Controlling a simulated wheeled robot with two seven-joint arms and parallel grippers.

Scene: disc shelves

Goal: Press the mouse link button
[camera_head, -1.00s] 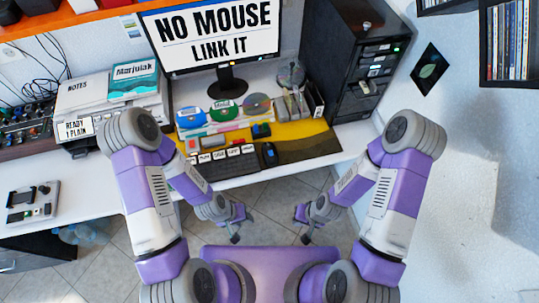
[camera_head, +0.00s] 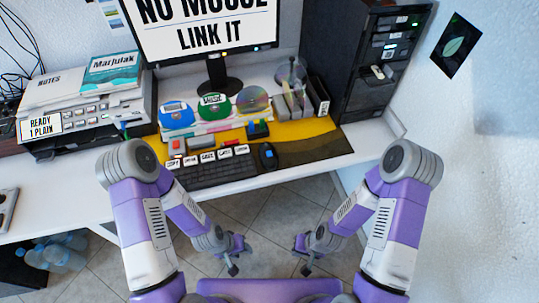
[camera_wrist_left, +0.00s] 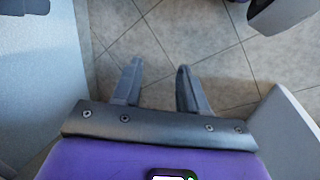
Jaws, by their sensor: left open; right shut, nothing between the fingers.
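The monitor (camera_head: 203,30) reads "NO MOUSE LINK IT", its top line cut by the frame edge. A dark mouse (camera_head: 267,155) lies on the yellow and dark desk mat (camera_head: 318,146), right of the keyboard (camera_head: 212,172). I cannot make out a link button on it. A small light piece (camera_head: 383,72) sticks out of the black computer tower's front (camera_head: 378,60). My left gripper (camera_head: 236,260) is open and empty, in front of and below the desk edge; its spread fingers show over floor tiles in the left wrist view (camera_wrist_left: 158,88). My right gripper (camera_head: 303,262) is shut and empty, also before the desk.
Disc cases and a loose disc (camera_head: 252,100) stand behind the keyboard. A printer (camera_head: 90,120) with papers and books is at the left. A rack (camera_head: 300,103) stands beside the tower. The white desk edge (camera_head: 290,176) lies ahead of both grippers.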

